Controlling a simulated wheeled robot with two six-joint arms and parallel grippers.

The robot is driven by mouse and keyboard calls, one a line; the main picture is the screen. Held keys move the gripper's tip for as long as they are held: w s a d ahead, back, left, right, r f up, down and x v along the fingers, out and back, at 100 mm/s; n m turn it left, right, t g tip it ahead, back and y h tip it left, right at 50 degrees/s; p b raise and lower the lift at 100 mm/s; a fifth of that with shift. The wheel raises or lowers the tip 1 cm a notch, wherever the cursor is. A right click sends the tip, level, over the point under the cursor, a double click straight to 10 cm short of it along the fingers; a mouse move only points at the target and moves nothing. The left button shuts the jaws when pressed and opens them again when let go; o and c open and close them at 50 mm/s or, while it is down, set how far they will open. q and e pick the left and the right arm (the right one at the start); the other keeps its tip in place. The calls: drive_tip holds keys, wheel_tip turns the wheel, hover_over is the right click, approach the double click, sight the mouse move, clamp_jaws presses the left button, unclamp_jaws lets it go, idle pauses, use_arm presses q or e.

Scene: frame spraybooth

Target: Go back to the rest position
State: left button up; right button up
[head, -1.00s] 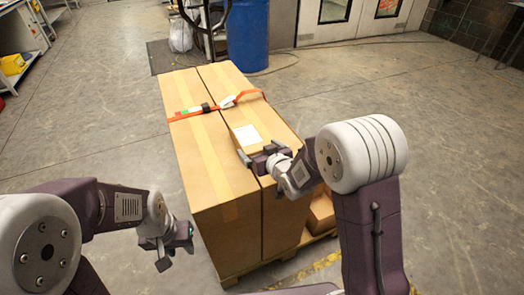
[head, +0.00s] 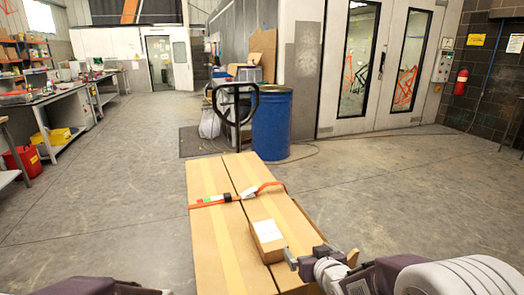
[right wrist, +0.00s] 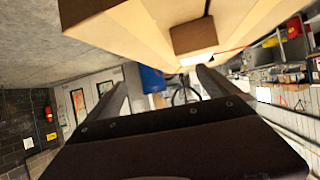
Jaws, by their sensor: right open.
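My right gripper (head: 306,256) is in the lower middle of the head view, beside the small cardboard box and apparently apart from it. Its two fingers stand apart with nothing between them, as the right wrist view (right wrist: 160,80) also shows. Part of my left arm shows at the bottom left edge of the head view; its gripper is out of the picture. The small box (head: 268,240) has a white label and lies on two tall cardboard cartons (head: 208,240). It also shows in the right wrist view (right wrist: 193,37).
An orange strap (head: 210,202) crosses the cartons. A blue drum (head: 272,125) and a black-handled pallet jack (head: 235,100) stand behind them. Workbenches (head: 60,105) line the left; grey double doors (head: 385,70) are at the back right. Open floor (head: 120,190) lies left of the cartons.

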drive_tip(key=s+d+f+m+g+h, duration=0.1)
drive_tip(key=s+f+g, duration=0.25)
drive_tip(key=s, duration=0.35)
drive_tip(key=s+d+f+g, duration=0.2)
drive_tip(key=s+f+g, duration=0.15)
drive_tip(key=s, duration=0.25)
drive_tip(key=s+d+f+m+g+h, duration=0.1)
drive_tip(key=s+f+g, duration=0.25)
drive_tip(key=s, duration=0.35)
wheel_tip(320, 180, up, 14)
drive_tip(key=s+p, duration=0.2)
drive_tip(key=p, duration=1.2)
drive_tip(key=shift+f, duration=0.15)
